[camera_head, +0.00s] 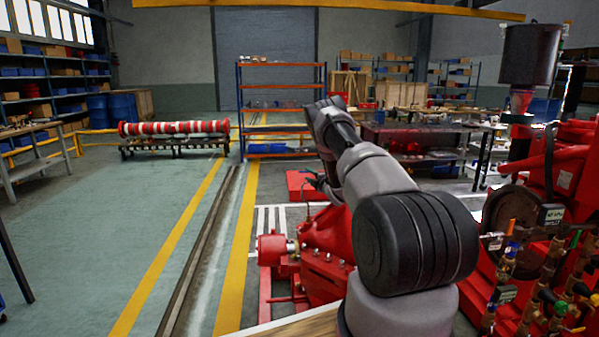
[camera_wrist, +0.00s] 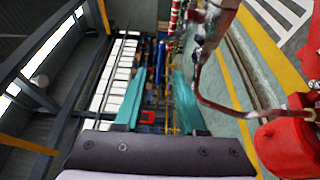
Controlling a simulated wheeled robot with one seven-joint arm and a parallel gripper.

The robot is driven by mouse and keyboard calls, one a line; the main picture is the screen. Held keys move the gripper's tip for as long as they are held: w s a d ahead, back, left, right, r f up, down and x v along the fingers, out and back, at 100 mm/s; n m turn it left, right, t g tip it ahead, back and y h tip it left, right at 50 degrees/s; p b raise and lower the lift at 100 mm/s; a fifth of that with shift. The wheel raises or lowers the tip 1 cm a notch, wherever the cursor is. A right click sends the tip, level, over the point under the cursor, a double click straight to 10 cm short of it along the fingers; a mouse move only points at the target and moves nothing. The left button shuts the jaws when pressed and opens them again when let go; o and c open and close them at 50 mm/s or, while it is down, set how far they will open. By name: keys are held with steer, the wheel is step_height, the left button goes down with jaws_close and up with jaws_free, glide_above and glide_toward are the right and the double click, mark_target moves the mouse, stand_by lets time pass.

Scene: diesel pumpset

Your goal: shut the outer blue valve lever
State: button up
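A cluster of brass valves with small coloured levers (camera_head: 512,262) stands at the lower right in the head view. Orange, green, red and yellow levers show there, and a bluish one (camera_head: 511,247) seems to sit below the orange tip. It is too small to tell its position or whether it is the outer one. My gripper (camera_wrist: 160,72) shows in the wrist view with its two teal fingers apart and nothing between them. In the head view its dark end (camera_head: 313,181) is beyond my arm, well left of the valves. No blue lever is clear in the wrist view.
A red pump body (camera_head: 325,262) stands on the floor below my arm. Red engine parts and a dark round wheel (camera_head: 520,228) stand close to the valves. A curved red pipe (camera_wrist: 215,106) runs near my gripper in the wrist view. The floor on the left is open.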

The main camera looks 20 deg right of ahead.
steer(key=w, duration=0.7)
steer(key=shift+w+a, duration=0.15)
steer(key=shift+a, duration=0.15)
jaws_close()
stand_by(1.1)
